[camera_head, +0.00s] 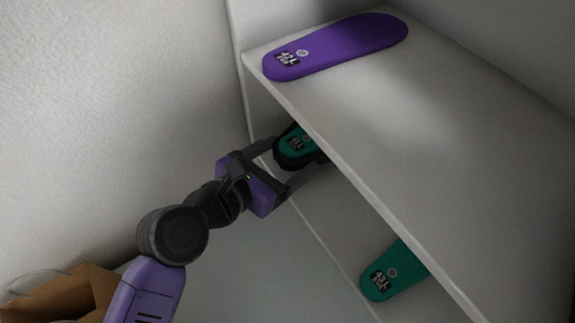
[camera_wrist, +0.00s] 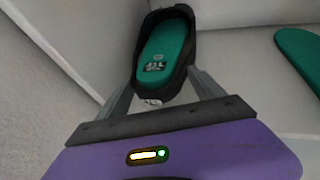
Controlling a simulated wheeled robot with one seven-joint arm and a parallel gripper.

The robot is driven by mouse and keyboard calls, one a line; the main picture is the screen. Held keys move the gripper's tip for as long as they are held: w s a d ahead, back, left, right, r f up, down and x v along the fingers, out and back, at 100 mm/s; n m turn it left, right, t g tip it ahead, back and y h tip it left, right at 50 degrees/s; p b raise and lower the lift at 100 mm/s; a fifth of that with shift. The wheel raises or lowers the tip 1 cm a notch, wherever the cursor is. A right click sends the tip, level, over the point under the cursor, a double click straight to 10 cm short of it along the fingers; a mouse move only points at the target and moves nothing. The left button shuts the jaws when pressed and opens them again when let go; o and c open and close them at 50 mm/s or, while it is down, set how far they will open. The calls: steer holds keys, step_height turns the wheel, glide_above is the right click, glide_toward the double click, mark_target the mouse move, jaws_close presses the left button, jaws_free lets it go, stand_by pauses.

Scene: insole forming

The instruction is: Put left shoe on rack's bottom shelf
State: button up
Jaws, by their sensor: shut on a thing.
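The left shoe is a black shoe form (camera_head: 286,160) with a green labelled insole (camera_head: 296,141) lying in it. My gripper (camera_head: 300,157) is shut on the shoe, one finger along each side, and holds it at the left end of the rack's bottom shelf (camera_head: 335,225), below the upper shelf. In the wrist view the shoe (camera_wrist: 166,93) points away from me between the fingers, insole up. Its far part is hidden by the upper shelf in the head view. I cannot tell whether its sole touches the shelf.
A second green insole (camera_head: 388,280) lies on the bottom shelf to the right. A purple insole (camera_head: 335,47) lies on the upper shelf (camera_head: 430,130), whose front edge overhangs my gripper. A wall (camera_head: 110,110) stands close at left.

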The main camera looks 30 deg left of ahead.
mark_target(286, 177)
steer(key=shift+f, duration=1.85)
steer(key=o, duration=1.6)
steer(key=shift+o, duration=0.2)
steer(key=b+v, duration=0.2)
steer(key=v, duration=1)
steer(key=shift+b, duration=0.4)
steer(key=shift+d, duration=0.1)
